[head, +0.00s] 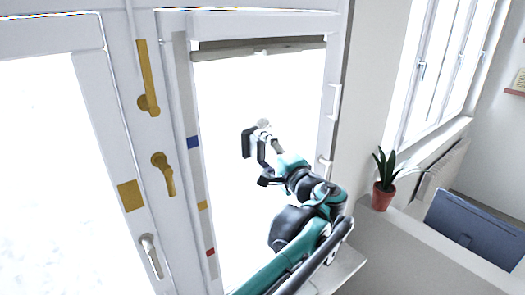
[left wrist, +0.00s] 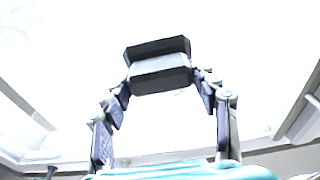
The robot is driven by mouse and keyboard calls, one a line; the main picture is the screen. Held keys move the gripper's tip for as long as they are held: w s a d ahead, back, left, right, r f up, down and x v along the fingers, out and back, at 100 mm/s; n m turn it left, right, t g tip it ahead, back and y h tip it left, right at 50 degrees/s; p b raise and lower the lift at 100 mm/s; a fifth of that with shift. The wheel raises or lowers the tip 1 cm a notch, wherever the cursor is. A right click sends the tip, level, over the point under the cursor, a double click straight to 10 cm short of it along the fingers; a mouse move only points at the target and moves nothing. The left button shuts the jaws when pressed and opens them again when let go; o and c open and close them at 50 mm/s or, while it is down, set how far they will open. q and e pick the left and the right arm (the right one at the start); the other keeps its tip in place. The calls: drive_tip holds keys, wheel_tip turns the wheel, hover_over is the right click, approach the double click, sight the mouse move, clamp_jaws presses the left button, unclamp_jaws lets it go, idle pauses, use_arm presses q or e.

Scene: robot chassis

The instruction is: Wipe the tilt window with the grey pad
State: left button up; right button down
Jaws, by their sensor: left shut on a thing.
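The tilt window (head: 235,95) is a bright pane in a white frame in the middle of the head view. A darker strip runs along its top edge. My left gripper (head: 260,144) is in front of the pane, at about mid height. It is shut on the grey pad (head: 248,143), a dark block. In the left wrist view the pad (left wrist: 160,66) sits between the two fingertips of the left gripper (left wrist: 160,82), against a washed-out bright background. I cannot tell whether the pad touches the glass. My right gripper is not in view.
Brass handles (head: 163,174) and a white handle (head: 151,256) stick out from the frame on the left. A potted plant (head: 383,194) stands on the ledge at right, near a dark blue panel (head: 474,229). Another window (head: 440,70) is at the upper right.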

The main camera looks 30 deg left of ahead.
use_arm(q)
drive_tip(key=shift+x, duration=0.9)
